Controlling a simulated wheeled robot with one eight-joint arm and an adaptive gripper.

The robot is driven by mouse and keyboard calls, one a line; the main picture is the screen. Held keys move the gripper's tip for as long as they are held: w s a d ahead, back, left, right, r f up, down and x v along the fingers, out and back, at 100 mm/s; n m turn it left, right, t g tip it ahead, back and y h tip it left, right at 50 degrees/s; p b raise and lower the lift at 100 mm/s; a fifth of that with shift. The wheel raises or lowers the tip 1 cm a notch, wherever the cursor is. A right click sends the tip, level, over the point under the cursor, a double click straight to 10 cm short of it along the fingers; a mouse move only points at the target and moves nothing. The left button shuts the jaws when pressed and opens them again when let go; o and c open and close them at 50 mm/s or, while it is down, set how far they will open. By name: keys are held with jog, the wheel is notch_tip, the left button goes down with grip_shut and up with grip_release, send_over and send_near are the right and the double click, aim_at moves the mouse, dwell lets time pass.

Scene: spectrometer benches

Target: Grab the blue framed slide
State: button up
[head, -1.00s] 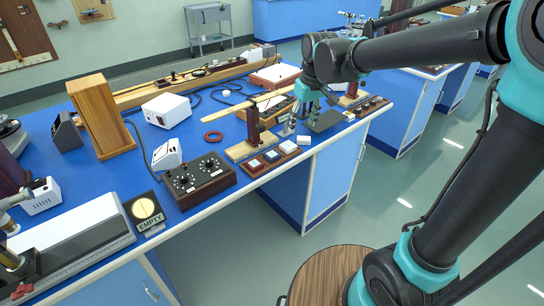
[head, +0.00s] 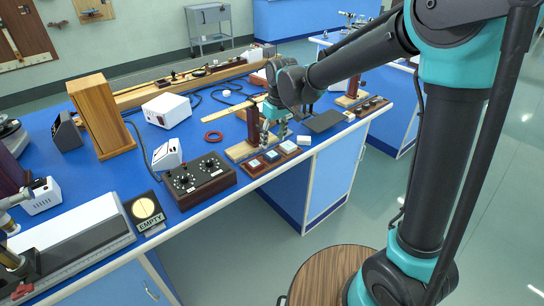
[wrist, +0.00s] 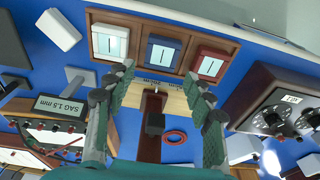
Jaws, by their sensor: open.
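The blue framed slide (wrist: 163,52) lies in the middle slot of a wooden tray (wrist: 178,25), between a pale framed slide (wrist: 110,42) and a red framed slide (wrist: 210,65). In the head view, the blue framed slide (head: 271,156) is in the row near the bench's front edge. My gripper (head: 273,139) is open and empty above and slightly behind the tray. In the wrist view, its fingertips (wrist: 160,75) are spread, with the blue slide ahead, roughly centred between them. The fingers do not appear to touch it.
A wooden stand (head: 253,128) rises close behind the tray. A black box with dials (head: 199,180) sits to its left, a small white block (head: 304,139) and a dark plate (head: 325,121) to its right. A red ring (head: 213,136) lies farther back.

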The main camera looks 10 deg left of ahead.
aim_at(272, 154)
jog(key=shift+a+f, duration=0.15)
jog(key=shift+f, duration=2.85)
jog(key=c, duration=0.9)
